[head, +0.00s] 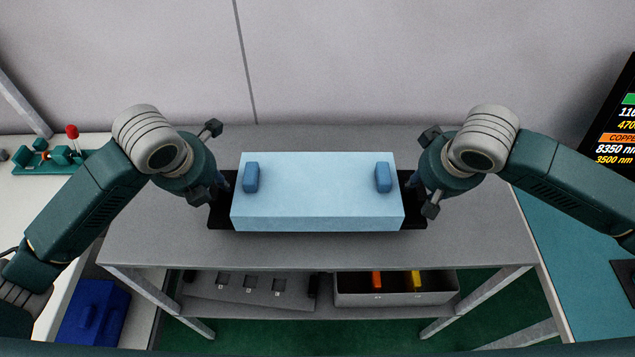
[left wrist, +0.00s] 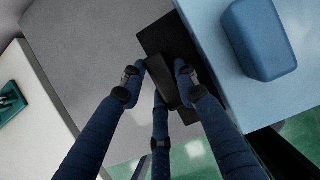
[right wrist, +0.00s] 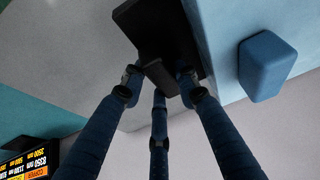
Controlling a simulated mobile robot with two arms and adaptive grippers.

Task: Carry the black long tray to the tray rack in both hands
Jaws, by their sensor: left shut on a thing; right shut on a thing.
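The black long tray (head: 328,226) is level over the grey table, with a light blue box (head: 316,196) on it that has two blue knobs on top. Most of the tray is hidden under the box. My left gripper (head: 224,190) is at the tray's left end; the left wrist view shows its fingers (left wrist: 163,82) closed around the end tab of the tray (left wrist: 172,40). My right gripper (head: 411,188) is at the right end; the right wrist view shows its fingers (right wrist: 158,82) closed around that tab of the tray (right wrist: 160,25). I cannot tell whether the tray touches the table.
The grey table (head: 480,240) is otherwise bare. A shelf below it holds a grey bin (head: 345,298) with orange and yellow items. A white side bench (head: 30,205) stands left, a teal surface (head: 575,250) and a screen (head: 615,140) right. A blue case (head: 93,312) sits low left.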

